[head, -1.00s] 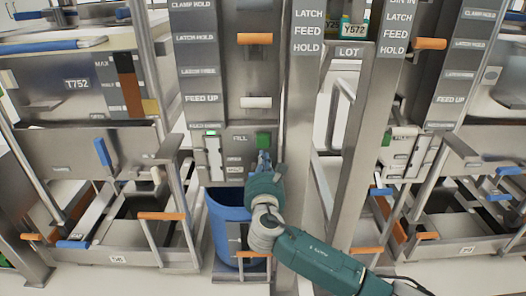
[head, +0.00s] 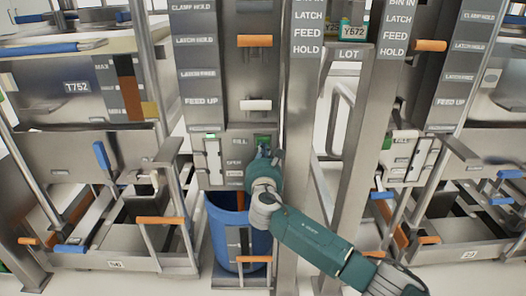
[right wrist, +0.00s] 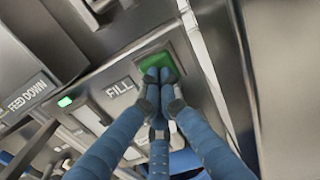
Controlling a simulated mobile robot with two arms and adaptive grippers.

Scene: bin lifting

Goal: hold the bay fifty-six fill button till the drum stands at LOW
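The green fill button (head: 262,141) sits on the middle bay's control panel, beside the word FILL. In the right wrist view the button (right wrist: 160,66) lies under my right gripper's fingertips (right wrist: 158,76), which are closed together and appear to touch it; how far it is pressed I cannot tell. In the head view my right gripper (head: 262,153) is just below the button and partly covers it. The blue drum (head: 222,225) stands upright beneath the panel, behind my arm; its contents are not visible. My left gripper is not in view.
A green light (head: 210,135) is lit beside FILL, above a pale vertical slot (head: 213,160). Orange handles (head: 255,41) and steel posts (head: 363,150) flank the bay. A level strip (head: 130,85) is on the left, near T752. A small floor plate (head: 115,264) has a hard-to-read number.

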